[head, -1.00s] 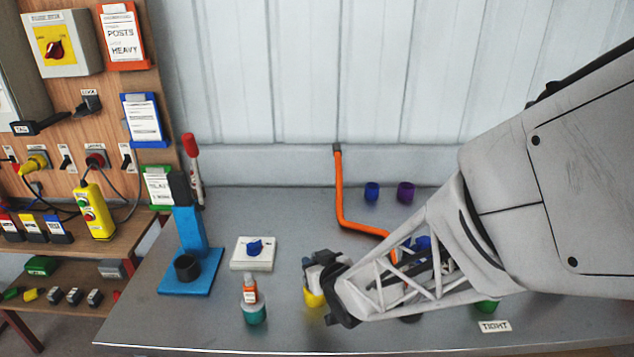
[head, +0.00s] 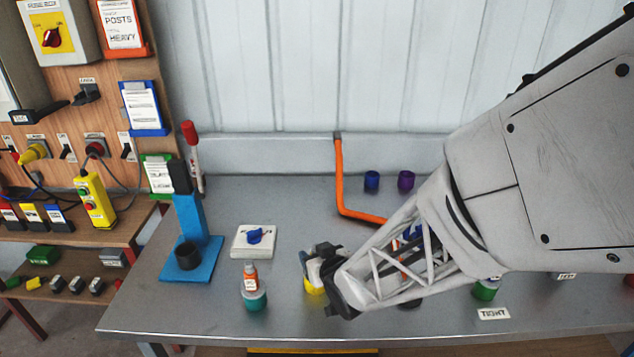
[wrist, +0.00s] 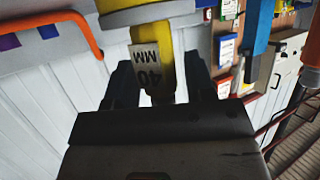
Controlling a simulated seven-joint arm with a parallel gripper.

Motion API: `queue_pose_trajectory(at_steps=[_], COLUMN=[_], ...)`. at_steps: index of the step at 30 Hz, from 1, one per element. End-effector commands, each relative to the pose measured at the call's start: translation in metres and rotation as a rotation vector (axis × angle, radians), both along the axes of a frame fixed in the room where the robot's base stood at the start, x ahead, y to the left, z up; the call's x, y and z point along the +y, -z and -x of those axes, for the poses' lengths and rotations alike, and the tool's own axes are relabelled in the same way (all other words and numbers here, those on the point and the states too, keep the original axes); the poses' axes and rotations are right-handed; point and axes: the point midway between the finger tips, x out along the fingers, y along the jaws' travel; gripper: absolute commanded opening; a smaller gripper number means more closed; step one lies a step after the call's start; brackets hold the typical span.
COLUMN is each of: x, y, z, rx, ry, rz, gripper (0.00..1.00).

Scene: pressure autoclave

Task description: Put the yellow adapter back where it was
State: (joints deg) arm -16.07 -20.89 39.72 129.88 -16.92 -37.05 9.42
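The yellow adapter (head: 316,286) is low under my gripper, near the front middle of the grey bench; the gripper hides much of it. My gripper also shows in the head view (head: 322,268). I cannot tell whether the adapter's base touches the bench.
Left of the gripper are a teal pot with an orange bottle (head: 250,281), a white plate with a blue knob (head: 254,240) and a blue stand (head: 191,255). An orange bent bar (head: 339,180) and blue (head: 372,180) and purple (head: 406,180) cups stand behind. A "TIGHT" label (head: 494,314) lies right.

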Motion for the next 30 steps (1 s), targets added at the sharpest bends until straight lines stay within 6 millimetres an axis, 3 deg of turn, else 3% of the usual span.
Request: queue_pose_trajectory(at_steps=[17,30], x=[0.0,-0.017], y=[-0.011,-0.025], z=[0.0,0.033], rx=[-0.002,-0.002], ry=[0.0,0.0], rz=[0.0,0.0], gripper=[0.55,0.55])
